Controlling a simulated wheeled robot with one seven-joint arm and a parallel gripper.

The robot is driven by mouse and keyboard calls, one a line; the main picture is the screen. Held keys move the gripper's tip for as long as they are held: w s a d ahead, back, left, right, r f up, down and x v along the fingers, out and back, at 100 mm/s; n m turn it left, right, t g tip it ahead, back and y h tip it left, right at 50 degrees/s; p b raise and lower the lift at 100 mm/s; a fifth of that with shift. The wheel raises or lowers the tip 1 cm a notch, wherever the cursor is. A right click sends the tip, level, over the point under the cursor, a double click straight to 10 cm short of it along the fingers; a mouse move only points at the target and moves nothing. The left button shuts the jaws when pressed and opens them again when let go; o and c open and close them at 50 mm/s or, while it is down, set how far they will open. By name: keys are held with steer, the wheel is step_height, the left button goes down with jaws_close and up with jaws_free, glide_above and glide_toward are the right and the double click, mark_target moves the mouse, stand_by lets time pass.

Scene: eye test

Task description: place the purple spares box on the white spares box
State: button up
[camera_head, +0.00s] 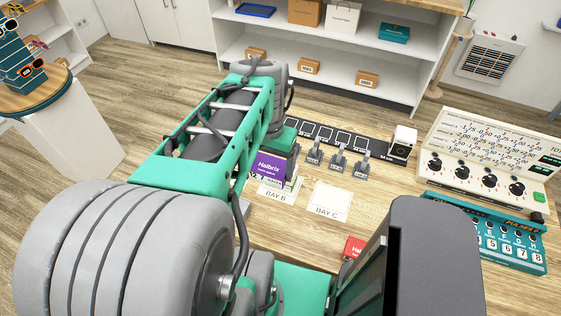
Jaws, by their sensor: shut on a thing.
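The purple spares box (271,168), with white "Halbrix" lettering, is upright above the BAY B card (276,195). My gripper (282,149) is mostly hidden behind my arm and this box. Its green body shows just above the box, and it is shut on it. A pale edge (294,182) shows below and right of the purple box, and may be the white spares box. It is mostly hidden, and I cannot tell whether the two touch.
The BAY C card (330,201) is bare. Small grey stands (338,160) and a dark strip (335,142) lie behind it. A red box (353,247) is partly hidden at the front. A dial panel (490,165) and a teal unit (490,232) stand right.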

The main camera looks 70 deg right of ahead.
steer(key=w+d+f, duration=0.1)
steer(key=d+f, duration=0.2)
steer(key=d, duration=0.1)
steer(key=w+d+f+p, duration=0.1)
steer(key=d+f, duration=0.2)
steer(key=d, duration=0.1)
steer(key=w+d+f+p, duration=0.1)
steer(key=d+f, duration=0.2)
steer(key=shift+d, duration=0.4)
steer(key=f, duration=0.3)
steer(key=shift+d+f+p, duration=0.2)
steer(key=shift+p, duration=0.2)
steer(key=shift+f, duration=0.25)
steer(key=o, duration=1.4)
steer(key=shift+r, duration=0.1)
